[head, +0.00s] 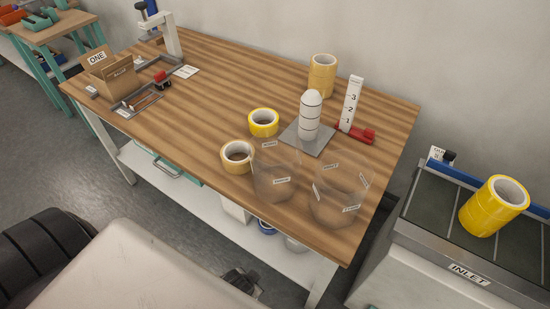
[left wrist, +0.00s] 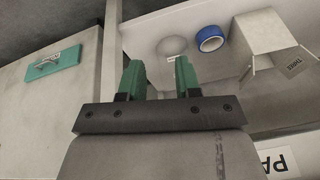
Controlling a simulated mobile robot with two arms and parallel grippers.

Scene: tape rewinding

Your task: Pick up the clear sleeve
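Two clear sleeves stand at the near right end of the wooden table in the head view. One clear sleeve (head: 275,170) is beside a yellow tape roll, and the other clear sleeve (head: 341,193) is to its right, closer to the table's edge. Both are see-through with small white labels and look empty. My left gripper (left wrist: 159,72) shows in the left wrist view with its green fingers apart and nothing between them. It faces the lower shelf, and no clear sleeve shows in that view. My right gripper is not in view.
Yellow tape rolls (head: 263,122) lie near the sleeves. A white post (head: 310,115) on a grey plate and a red-based number scale (head: 351,105) stand behind. An inlet conveyor (head: 420,205) is at right. A blue roll (left wrist: 211,39) and box (left wrist: 268,45) sit on the shelf.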

